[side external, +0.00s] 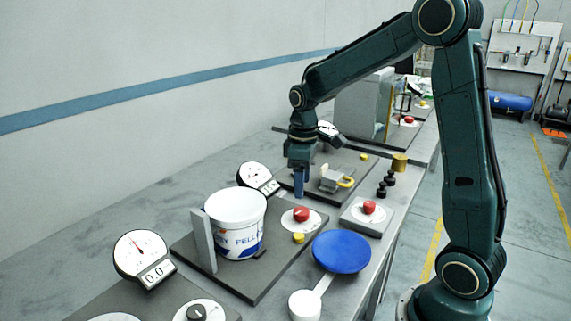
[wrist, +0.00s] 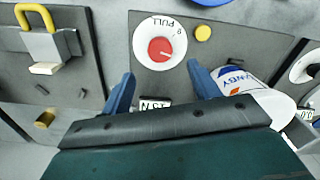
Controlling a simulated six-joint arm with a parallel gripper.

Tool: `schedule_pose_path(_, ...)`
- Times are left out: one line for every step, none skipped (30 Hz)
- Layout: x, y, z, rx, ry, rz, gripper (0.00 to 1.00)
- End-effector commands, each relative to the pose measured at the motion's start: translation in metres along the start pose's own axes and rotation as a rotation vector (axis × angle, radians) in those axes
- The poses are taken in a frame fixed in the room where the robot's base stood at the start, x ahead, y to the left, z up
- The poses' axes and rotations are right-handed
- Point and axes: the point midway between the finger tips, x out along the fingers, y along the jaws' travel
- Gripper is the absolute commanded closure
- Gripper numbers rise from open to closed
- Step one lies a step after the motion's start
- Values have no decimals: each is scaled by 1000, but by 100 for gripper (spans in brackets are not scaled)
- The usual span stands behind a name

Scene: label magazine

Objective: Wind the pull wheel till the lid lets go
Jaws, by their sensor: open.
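The pull wheel (side external: 301,214) is a red knob on a white dial, mounted on a dark plate in the side view. In the wrist view the wheel (wrist: 160,48) shows the word PULL on its dial. A white tub (side external: 235,227) stands upright on the same plate, beside a grey upright post. Its top looks white and closed over. The tub (wrist: 252,98) is partly hidden in the wrist view. My gripper (side external: 300,185) is open and points down, behind the wheel and apart from it. In the wrist view its blue fingers (wrist: 158,84) hold nothing.
A yellow button (side external: 298,238) sits beside the wheel. A round gauge (side external: 254,176) stands behind the tub. A padlock fixture (side external: 335,179) is close to my gripper's right. A blue disc (side external: 341,250) lies in front. A second red knob (side external: 368,207) is at right.

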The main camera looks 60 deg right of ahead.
Motion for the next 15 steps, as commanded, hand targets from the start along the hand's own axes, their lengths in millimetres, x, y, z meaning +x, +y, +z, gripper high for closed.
schedule_pose_path(8, 0, 0, 0, -3, -2, 39)
schedule_pose_path(13, 0, 0, 0, -3, -2, 39)
schedule_pose_path(20, 0, 0, 0, -4, -3, 39)
schedule_pose_path(24, 0, 0, 0, -3, -2, 39)
schedule_pose_path(29, 0, 1, 0, -3, -2, 39)
schedule_pose_path(35, 0, 0, 0, -3, -2, 39)
schedule_pose_path(40, 0, 0, 0, -4, -3, 39)
schedule_pose_path(44, 0, 0, 0, -3, -2, 39)
schedule_pose_path(49, 0, 0, 0, -3, -2, 39)
schedule_pose_path(53, 0, 0, 0, -2, -2, 39)
schedule_pose_path(57, 0, 0, 0, -3, -2, 39)
schedule_pose_path(62, 0, 0, 0, -2, -2, 39)
schedule_pose_path(65, 0, 0, 0, -1, -1, 39)
schedule_pose_path(68, 0, 0, 0, -2, -1, 39)
schedule_pose_path(71, 0, 0, 0, -2, -1, 39)
